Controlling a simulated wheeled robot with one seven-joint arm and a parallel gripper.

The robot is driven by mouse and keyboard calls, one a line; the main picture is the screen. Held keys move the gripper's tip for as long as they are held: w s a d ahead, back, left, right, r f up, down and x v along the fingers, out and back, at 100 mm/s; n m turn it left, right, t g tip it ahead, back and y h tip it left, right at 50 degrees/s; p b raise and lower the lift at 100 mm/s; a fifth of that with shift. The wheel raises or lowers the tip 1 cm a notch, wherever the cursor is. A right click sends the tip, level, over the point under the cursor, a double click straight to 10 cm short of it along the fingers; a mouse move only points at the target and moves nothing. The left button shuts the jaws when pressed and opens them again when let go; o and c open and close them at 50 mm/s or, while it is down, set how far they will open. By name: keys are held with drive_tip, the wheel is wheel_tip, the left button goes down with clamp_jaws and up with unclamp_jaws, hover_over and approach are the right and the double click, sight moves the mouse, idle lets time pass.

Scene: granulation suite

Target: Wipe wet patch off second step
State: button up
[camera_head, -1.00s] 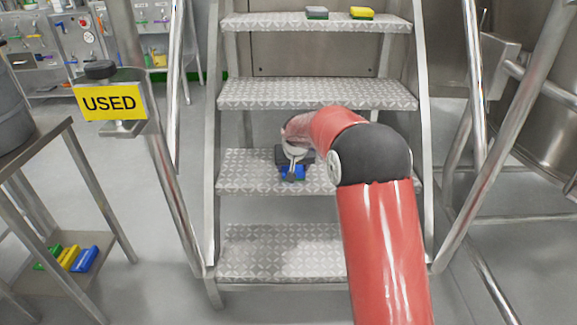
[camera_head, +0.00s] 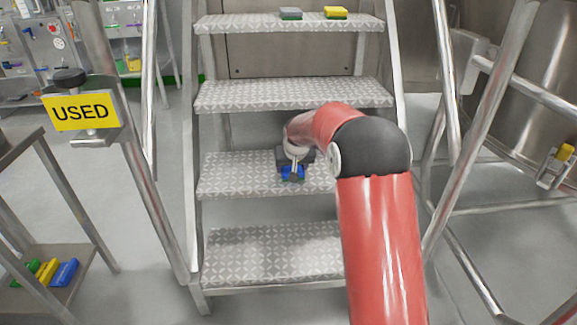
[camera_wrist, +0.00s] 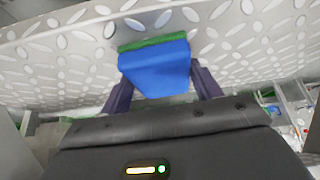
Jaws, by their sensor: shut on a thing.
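My gripper (camera_head: 293,165) is shut on a blue sponge (camera_head: 292,173) with a green pad, over the front part of the second step (camera_head: 235,176) from the bottom. In the wrist view the blue sponge (camera_wrist: 155,68) sits between both fingers. Its green side faces the patterned metal tread (camera_wrist: 240,40) and lies very close to it; I cannot tell whether it touches. I make out no clear wet patch on the second step. My arm hides the step's right part.
A grey sponge (camera_head: 291,14) and a yellow sponge (camera_head: 336,13) lie on the top step (camera_head: 240,24). The bottom step (camera_head: 230,265) has a pale sheen. Rails flank the stairs.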

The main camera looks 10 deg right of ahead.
drive_tip(key=shift+a+f, duration=0.1)
drive_tip(key=shift+a, duration=3.15)
drive_tip(key=shift+w+a+p, duration=0.15)
drive_tip(key=shift+a+p, duration=0.15)
drive_tip(key=shift+a, duration=2.1)
drive_tip(key=shift+w+a+p, duration=0.1)
drive_tip(key=shift+a+p, duration=0.2)
drive_tip(key=shift+a, duration=2.1)
drive_tip(key=shift+r+p, duration=1.95)
drive_tip(key=shift+r, duration=1.2)
wheel_tip(320, 180, up, 3)
drive_tip(key=shift+p, duration=1.05)
